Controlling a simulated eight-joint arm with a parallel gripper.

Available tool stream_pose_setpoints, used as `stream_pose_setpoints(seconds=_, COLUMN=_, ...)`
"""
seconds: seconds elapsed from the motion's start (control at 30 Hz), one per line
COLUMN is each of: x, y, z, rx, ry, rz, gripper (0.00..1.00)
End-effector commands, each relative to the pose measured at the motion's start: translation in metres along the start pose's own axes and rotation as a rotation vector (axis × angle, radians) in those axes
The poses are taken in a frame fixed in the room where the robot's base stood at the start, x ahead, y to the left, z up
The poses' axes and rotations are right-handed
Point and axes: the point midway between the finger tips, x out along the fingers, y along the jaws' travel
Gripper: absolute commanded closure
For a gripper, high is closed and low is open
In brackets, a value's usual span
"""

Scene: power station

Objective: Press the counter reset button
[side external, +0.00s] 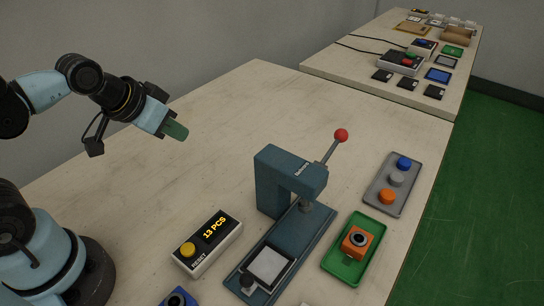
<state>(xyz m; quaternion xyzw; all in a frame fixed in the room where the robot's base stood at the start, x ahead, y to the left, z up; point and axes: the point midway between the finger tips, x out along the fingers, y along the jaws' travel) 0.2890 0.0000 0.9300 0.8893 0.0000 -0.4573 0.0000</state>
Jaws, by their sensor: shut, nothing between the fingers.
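The counter (208,242) is a white box with a black top face that reads "13 PCS" in yellow. Its round yellow reset button (187,250) is at the lower left end of the face, beside the word "RESET". My gripper (177,131) is shut and empty, with green fingertips. In the side view it is in the air above the table, up and to the left of the counter, and apart from the button. Nothing hides the button.
A blue-green press (283,208) with a red-knobbed lever (341,135) stands right of the counter. A green tray (339,262) holds an orange block with a dark round top. A grey tray (383,205) holds blue, grey and orange pieces. The table's left middle is clear.

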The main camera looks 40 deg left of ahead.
Motion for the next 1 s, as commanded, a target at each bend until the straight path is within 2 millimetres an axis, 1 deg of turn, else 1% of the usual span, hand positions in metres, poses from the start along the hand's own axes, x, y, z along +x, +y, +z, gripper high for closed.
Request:
stream_pose_setpoints(seconds=0.77, x=0.000, y=0.001, z=0.001, rx=0.006, ry=-0.007, rz=0.005, gripper=1.00)
stream_pose_setpoints(seconds=0.87, x=0.001, y=0.007, z=0.007, rx=0.041, ry=-0.046, rz=0.034, gripper=1.00)
stream_pose_setpoints(seconds=0.97, x=0.001, y=0.022, z=0.019, rx=0.122, ry=-0.125, rz=0.108, gripper=1.00)
stream_pose_setpoints(seconds=1.0, x=-0.001, y=0.029, z=0.025, rx=0.168, ry=-0.166, rz=0.152, gripper=1.00)
